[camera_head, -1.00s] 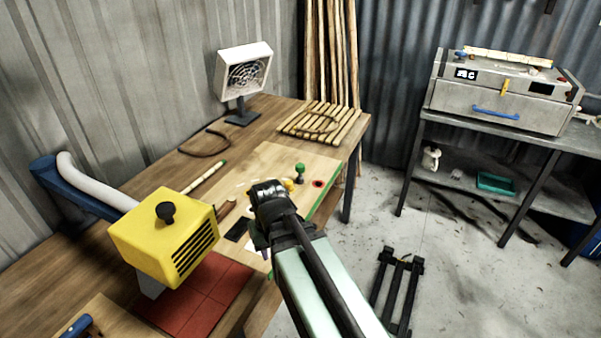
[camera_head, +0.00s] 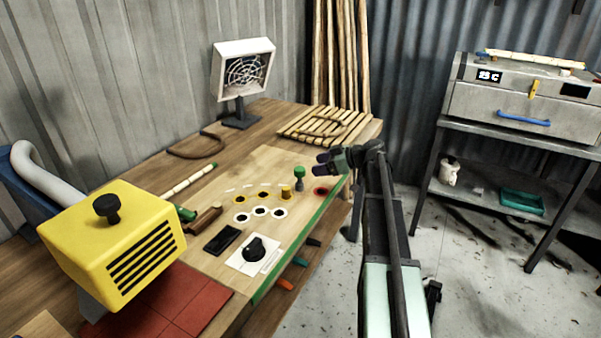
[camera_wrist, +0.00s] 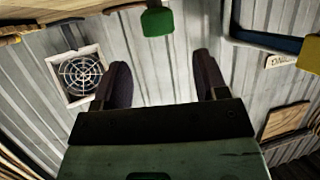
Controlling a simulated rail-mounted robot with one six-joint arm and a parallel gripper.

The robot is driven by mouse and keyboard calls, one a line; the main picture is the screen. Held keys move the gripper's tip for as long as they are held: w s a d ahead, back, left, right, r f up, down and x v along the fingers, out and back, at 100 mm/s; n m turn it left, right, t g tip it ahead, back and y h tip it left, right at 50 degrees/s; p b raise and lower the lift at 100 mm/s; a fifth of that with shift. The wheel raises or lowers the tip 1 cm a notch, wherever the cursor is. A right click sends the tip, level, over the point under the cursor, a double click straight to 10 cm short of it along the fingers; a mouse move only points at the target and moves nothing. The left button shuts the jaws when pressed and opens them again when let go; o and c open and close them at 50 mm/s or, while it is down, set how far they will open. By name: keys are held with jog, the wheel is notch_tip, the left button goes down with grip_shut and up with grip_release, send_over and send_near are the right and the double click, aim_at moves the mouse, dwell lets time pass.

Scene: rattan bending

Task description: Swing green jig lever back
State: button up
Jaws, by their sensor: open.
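The green lever (camera_head: 299,173) stands upright on the light wooden jig board (camera_head: 268,170), a green knob on a short post by a yellow peg (camera_head: 286,193). My gripper (camera_head: 322,163) is open and empty, just right of the lever and slightly higher in the picture. In the wrist view the green lever (camera_wrist: 157,22) shows at the top middle, beyond my open gripper (camera_wrist: 162,75). There is a visible gap between the fingers and the knob; I see no contact.
Yellow and white rings and a red hole (camera_head: 321,191) surround the pegs. Open floor lies right of the bench.

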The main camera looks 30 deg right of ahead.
aim_at(300, 169)
jog(key=b+x, duration=0.2)
jog(key=x, duration=0.5)
jog(key=shift+w+a+f, duration=0.2)
jog(key=shift+f, duration=0.05)
jog(key=shift+c, duration=0.3)
grip_shut()
